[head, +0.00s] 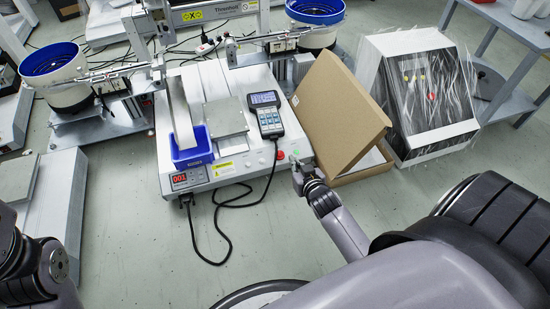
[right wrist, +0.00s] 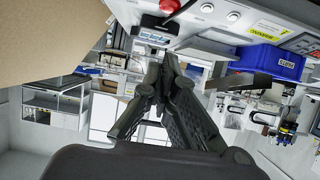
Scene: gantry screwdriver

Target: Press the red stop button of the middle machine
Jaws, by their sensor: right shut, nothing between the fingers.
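The middle machine (head: 245,175) is a white bench unit with a blue bin (head: 192,150), a keypad pendant (head: 266,114) and a red digital display. Its red stop button (right wrist: 169,6) shows at the top edge of the right wrist view, beside white buttons.
An open cardboard box (head: 335,105) stands close to the right of the machine and my right gripper. A plastic-wrapped machine (head: 425,95) is farther right. A black cable (head: 222,225) loops on the floor in front. Part of another machine (head: 50,195) stands at the left.

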